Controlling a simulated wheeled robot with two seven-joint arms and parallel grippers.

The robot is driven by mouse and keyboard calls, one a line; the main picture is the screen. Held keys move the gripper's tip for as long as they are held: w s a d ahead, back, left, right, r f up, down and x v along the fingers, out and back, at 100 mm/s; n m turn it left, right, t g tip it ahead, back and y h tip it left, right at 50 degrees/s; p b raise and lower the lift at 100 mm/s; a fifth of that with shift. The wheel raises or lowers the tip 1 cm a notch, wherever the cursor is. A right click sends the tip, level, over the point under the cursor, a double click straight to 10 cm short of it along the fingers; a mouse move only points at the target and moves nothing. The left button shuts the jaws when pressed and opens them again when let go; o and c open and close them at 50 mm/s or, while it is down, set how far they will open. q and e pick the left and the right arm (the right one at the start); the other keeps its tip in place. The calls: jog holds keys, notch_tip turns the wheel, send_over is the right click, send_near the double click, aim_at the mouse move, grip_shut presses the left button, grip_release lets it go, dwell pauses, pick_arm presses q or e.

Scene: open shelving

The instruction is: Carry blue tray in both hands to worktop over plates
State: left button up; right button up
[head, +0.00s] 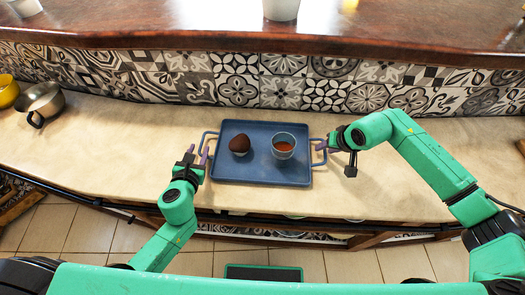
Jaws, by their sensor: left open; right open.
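The blue tray (250,174) lies flat on the beige worktop (110,150), with a handle at each short end. A dark brown round item (239,145) and a glass cup with reddish content (283,147) stand on it. My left gripper (198,152) is open at the tray's left handle. My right gripper (323,145) is open at the right handle. I cannot tell whether the fingers touch the handles. Pale rims, possibly plates (290,234), show partly below the worktop's front edge; the rest is hidden.
A metal pan (42,99) and a yellow bowl (7,91) stand at the far left. A patterned tile wall (285,80) rises behind the tray, under a raised brown counter (180,25). The worktop is clear between the pan and the tray.

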pick_arm(q)
jog(key=v, duration=0.9)
jog(key=shift+s+a, duration=0.1)
jog(key=shift+s, duration=0.05)
pick_arm(e)
jog(key=shift+s+r, duration=0.1)
jog(key=shift+s, duration=0.05)
jog(key=v, duration=1.2)
